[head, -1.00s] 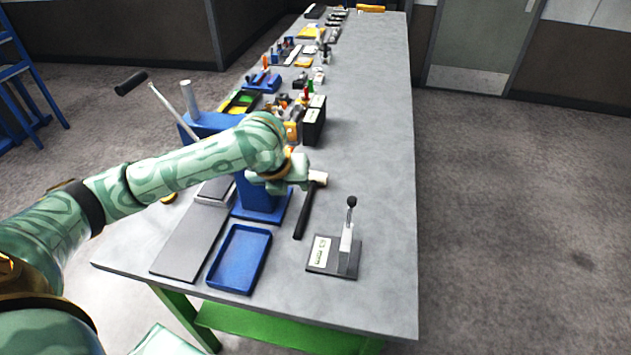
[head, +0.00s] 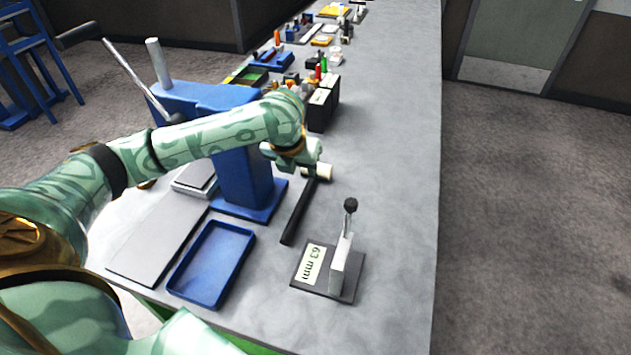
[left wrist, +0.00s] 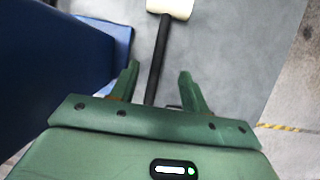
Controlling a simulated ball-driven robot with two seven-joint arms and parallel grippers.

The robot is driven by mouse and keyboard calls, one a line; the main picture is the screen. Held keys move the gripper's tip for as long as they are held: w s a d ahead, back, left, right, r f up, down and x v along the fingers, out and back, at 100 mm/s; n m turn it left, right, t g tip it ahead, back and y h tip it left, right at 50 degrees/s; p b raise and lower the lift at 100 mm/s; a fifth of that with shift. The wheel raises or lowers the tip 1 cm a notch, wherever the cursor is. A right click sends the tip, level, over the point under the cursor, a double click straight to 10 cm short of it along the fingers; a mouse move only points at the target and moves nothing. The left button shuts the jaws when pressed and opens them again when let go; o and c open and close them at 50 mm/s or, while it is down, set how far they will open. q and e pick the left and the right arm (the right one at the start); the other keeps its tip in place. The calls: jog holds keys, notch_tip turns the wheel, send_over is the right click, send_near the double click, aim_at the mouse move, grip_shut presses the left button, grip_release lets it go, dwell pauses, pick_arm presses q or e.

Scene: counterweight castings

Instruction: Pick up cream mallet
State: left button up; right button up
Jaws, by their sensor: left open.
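The cream mallet lies on the grey bench, its cream head (head: 318,171) at the far end and its black handle (head: 297,213) pointing toward the near side. In the left wrist view the cream head (left wrist: 170,8) is at the top edge and the black handle (left wrist: 158,55) runs down between my fingers. My left gripper (head: 312,168) is over the mallet near its head and partly hides it. The left wrist view shows the gripper (left wrist: 158,80) open, with the handle between its fingertips but not clamped. My right gripper is not in view.
A blue press (head: 240,140) on a blue base stands just left of the mallet. A blue tray (head: 212,265) and a fixture marked 63 mm (head: 330,270) are on the near bench. Several small parts and bins line the far left; the bench's right side (head: 395,170) is clear.

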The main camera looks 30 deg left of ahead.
aim_at(308, 187)
pick_arm(q)
jog(key=b+x, duration=0.2)
jog(key=x, duration=0.5)
jog(key=shift+w+f, duration=0.15)
jog(key=shift+f, duration=0.1)
jog(key=b+x, duration=0.3)
jog(key=x, duration=0.2)
jog(key=shift+w, duration=0.2)
jog(key=shift+s+r, duration=0.1)
jog(key=shift+r, duration=0.05)
grip_shut()
